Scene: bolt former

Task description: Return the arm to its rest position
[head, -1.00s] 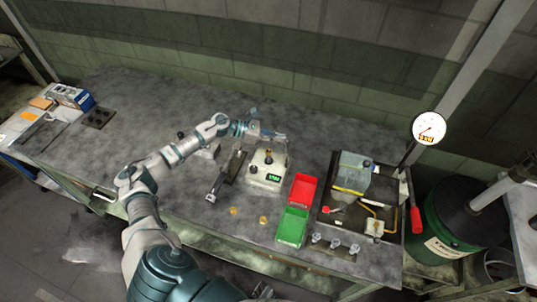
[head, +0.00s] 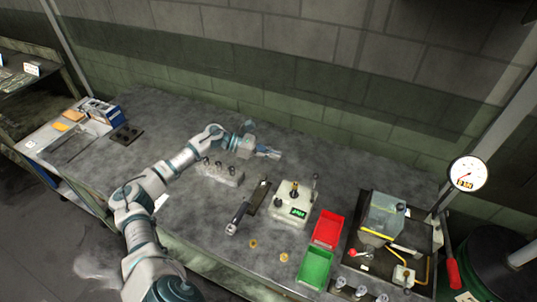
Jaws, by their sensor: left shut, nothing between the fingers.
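My left arm comes in from the lower left and reaches across the workbench (head: 165,112). My left gripper (head: 275,154) is at the arm's far end, above the bench toward its back. It is shut and holds nothing. It is to the left of and behind a cream control box (head: 292,205) with a green display, and apart from it. My right gripper is not in view.
A grey block with several knobs (head: 222,174) sits below the left forearm. A dark tool (head: 245,210) lies beside the box. Red (head: 328,228) and green (head: 315,268) bins and a press with a gauge (head: 468,173) stand to the right. The back of the bench is clear.

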